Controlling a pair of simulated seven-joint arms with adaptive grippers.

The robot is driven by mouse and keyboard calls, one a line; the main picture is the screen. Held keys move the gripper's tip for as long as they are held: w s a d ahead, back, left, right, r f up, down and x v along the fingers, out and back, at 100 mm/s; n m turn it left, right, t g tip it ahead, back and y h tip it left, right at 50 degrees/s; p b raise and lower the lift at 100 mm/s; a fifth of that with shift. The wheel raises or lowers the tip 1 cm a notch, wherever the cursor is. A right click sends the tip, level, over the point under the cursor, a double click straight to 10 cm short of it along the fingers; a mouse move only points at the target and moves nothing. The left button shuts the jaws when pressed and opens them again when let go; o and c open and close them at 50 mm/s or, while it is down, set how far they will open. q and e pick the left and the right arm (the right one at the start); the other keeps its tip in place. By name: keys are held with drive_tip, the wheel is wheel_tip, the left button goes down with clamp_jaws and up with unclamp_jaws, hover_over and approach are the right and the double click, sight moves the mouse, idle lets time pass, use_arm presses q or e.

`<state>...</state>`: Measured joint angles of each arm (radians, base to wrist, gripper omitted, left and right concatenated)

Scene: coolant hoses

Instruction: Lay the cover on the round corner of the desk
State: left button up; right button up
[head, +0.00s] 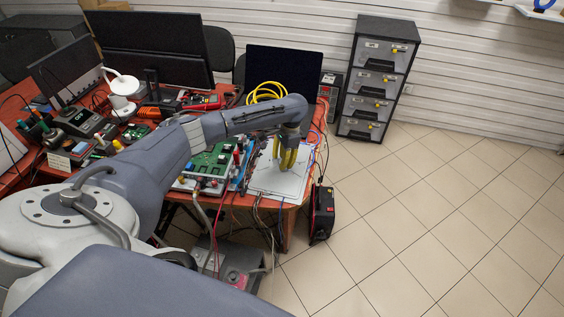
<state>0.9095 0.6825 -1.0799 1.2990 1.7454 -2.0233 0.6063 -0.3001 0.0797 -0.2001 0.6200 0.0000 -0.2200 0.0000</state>
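The desk (299,203) has a reddish-orange top and runs from the left to a corner at the picture's middle. A flat pale grey-white sheet (270,184) lies at that corner; I cannot tell whether it is the cover. My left arm reaches over the desk from the left, and my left gripper (284,160) points down just above or at the sheet. Yellow parts show at its fingers; I cannot tell whether they belong to the gripper or are something in it. The finger gap is not clear. My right gripper is not in view.
A yellow coiled hose (264,92) lies behind my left wrist. Green circuit boards (213,160) and cables crowd the desk left of the sheet. A black-and-red box (322,212) stands on the floor by the corner. A drawer cabinet (377,80) stands behind; the tiled floor at right is clear.

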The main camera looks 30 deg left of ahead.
use_arm(q)
wheel_tip(320, 180, up, 11)
drive_tip(key=w+d, duration=0.1)
drive_tip(key=shift+w, duration=0.35)
drive_tip(key=shift+d, duration=0.1)
